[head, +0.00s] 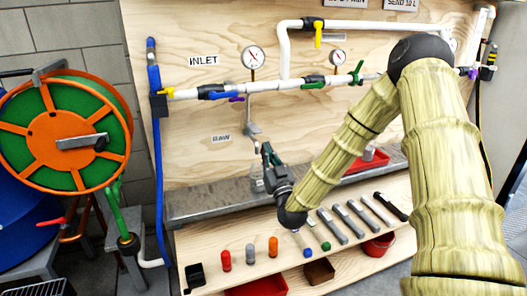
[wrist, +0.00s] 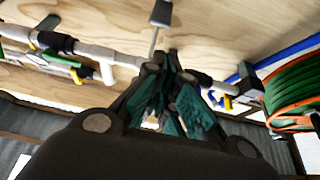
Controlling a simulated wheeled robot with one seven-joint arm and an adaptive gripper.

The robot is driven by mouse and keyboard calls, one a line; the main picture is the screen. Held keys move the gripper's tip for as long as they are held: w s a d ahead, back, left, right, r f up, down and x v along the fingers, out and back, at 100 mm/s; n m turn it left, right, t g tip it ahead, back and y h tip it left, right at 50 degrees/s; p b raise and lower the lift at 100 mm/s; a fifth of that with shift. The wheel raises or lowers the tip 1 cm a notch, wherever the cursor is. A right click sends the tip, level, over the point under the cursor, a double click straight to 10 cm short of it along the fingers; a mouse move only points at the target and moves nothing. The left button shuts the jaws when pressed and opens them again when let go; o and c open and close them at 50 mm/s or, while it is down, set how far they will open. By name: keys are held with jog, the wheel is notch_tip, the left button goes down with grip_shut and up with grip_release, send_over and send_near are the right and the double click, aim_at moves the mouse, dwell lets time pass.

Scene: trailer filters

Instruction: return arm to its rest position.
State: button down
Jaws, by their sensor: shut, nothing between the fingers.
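My gripper (head: 268,160) is shut and empty. In the head view it is in front of the plywood panel, above the grey metal shelf and just below the tap marked RAW. My arm, with bamboo-like segments, reaches in from the right. In the wrist view the closed green-padded fingers of my gripper (wrist: 172,98) are in the middle, and the tap's grey handle (wrist: 161,14) shows beyond them. A small clear jar (head: 257,178) stands on the shelf, partly hidden by my gripper.
A white pipe (head: 190,94) with valves and gauges (head: 253,57) runs across the panel. An orange and green hose reel (head: 62,138) stands at left. Free room lies between panel and robot.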

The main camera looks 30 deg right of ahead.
jog(key=s+a+f+n+g+y, duration=0.1)
jog(key=s+a+f+g, duration=0.35)
jog(key=f, duration=0.65)
jog(key=s+a+f+g+y, duration=0.25)
jog(key=s+a+f, duration=0.2)
jog(key=f, duration=0.55)
jog(key=s+a+f+n+g+y, duration=0.1)
jog(key=s+a+f+g, duration=0.35)
jog(key=f, duration=0.65)
jog(key=s+a+f+g, duration=0.2)
jog(key=s+f+g, duration=0.25)
jog(key=s, duration=0.65)
jog(key=s+a+f+g+h, duration=0.1)
jog(key=s+f+g, duration=0.2)
jog(key=s+f, duration=0.55)
jog(key=s+a+f+g, duration=0.2)
jog(key=s+f+g, duration=0.15)
jog(key=s, duration=0.95)
notch_tip(320, 180, up, 14)
jog(key=p, duration=1.3)
jog(key=shift+s+m, duration=0.25)
jog(key=shift+m, duration=0.15)
